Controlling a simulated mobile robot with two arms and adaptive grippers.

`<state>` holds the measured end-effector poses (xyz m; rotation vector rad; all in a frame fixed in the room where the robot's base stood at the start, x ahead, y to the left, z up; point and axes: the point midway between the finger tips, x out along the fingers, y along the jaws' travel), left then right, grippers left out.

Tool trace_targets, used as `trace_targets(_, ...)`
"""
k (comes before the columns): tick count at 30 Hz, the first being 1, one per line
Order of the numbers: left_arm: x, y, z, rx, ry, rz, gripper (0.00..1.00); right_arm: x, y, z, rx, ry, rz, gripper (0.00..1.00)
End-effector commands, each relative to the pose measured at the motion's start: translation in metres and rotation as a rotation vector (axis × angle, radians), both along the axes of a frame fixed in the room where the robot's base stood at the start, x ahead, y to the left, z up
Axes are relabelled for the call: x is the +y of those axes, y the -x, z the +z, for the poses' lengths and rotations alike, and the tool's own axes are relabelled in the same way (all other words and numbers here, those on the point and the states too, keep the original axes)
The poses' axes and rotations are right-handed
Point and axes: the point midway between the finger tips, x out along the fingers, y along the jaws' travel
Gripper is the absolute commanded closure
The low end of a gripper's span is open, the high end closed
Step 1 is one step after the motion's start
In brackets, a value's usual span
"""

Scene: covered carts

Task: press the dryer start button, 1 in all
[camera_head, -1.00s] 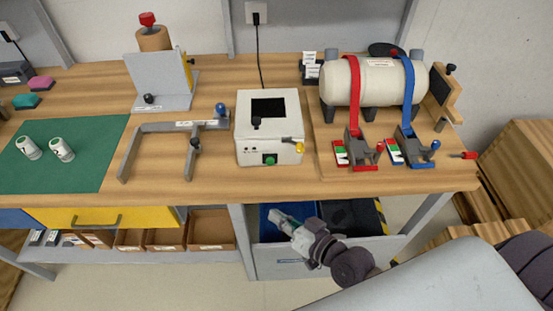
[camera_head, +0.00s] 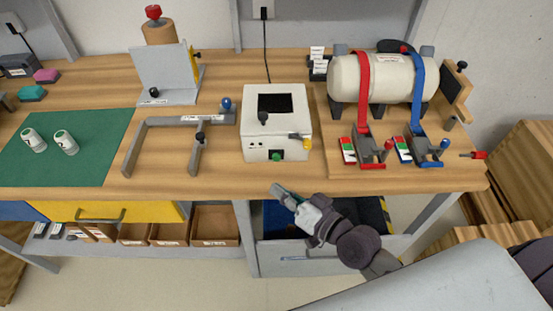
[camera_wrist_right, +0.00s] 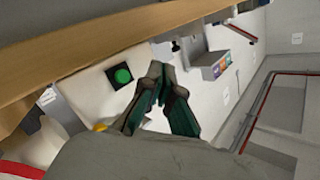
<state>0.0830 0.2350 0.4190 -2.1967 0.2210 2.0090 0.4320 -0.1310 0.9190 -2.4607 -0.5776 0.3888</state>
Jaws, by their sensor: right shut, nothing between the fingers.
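The dryer is a white box (camera_head: 277,118) with a dark window on top, standing on the wooden bench. Its round green start button (camera_head: 276,156) is low on the front face. The button also shows in the right wrist view (camera_wrist_right: 122,75), on a black square mount. My right gripper (camera_head: 277,192) is shut and empty, at the bench's front edge, below and apart from the button. In the right wrist view its fingertips (camera_wrist_right: 158,75) are together, to the right of the button. My left gripper is not in view.
A yellow knob (camera_head: 307,142) sits at the dryer's right front corner. A grey bracket (camera_head: 160,122) stands left of it. A white tank (camera_head: 383,78) with red and blue straps stands to the right. The bench strip (camera_head: 235,180) before the dryer is clear.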

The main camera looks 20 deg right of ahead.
Motion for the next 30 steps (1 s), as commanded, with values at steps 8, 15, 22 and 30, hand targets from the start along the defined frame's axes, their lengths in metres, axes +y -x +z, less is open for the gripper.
trace_targets(8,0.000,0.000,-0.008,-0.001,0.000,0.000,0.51,-0.011,-0.037,0.000,-0.003,0.002,0.001,1.00)
trace_targets(15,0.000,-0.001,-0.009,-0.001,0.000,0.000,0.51,-0.015,-0.052,0.000,0.000,0.001,0.000,1.00)
trace_targets(22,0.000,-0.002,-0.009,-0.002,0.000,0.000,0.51,-0.015,-0.054,0.000,0.001,0.000,0.001,1.00)
trace_targets(30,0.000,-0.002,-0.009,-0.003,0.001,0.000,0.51,-0.015,-0.054,0.000,0.000,0.000,0.000,1.00)
